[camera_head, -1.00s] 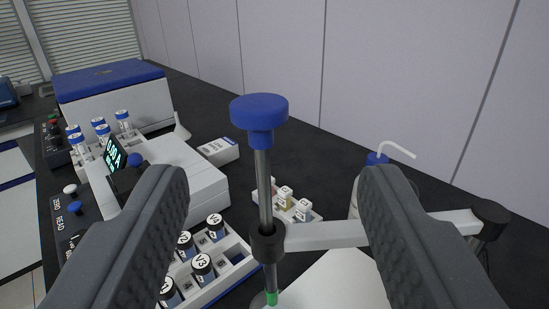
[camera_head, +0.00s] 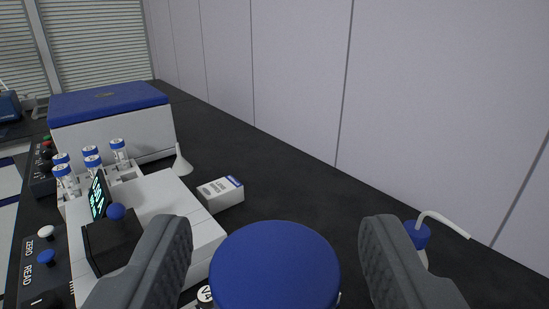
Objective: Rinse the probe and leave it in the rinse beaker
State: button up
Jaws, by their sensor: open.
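The probe's round blue cap (camera_head: 275,268) is large at the bottom middle of the view, between the two fingers of my gripper (camera_head: 275,262). The gripper is open, with a gap between each grey finger and the cap. The probe's shaft, its holder arm and its tip are hidden under the cap or below the frame. The rinse beaker cannot be made out. A wash bottle with a blue top (camera_head: 417,234) and a bent white spout stands to the right, partly behind the right finger.
A white instrument (camera_head: 170,215) with a lit display stands left, beside a control panel (camera_head: 45,262). Several blue-capped vials (camera_head: 91,158) stand behind it. A blue-lidded box (camera_head: 110,125), a white funnel (camera_head: 180,162) and a small carton (camera_head: 220,193) are further back. Dark bench before the wall is clear.

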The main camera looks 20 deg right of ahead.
jog(key=shift+x, duration=1.4)
jog(key=shift+r, duration=0.1)
grip_shut()
notch_tip(320, 180, down, 8)
jog(key=b, duration=0.2)
jog(key=shift+f+b, duration=0.2)
jog(key=shift+b, duration=0.2)
jog(key=shift+a, duration=0.1)
grip_release()
jog(key=shift+f, duration=0.1)
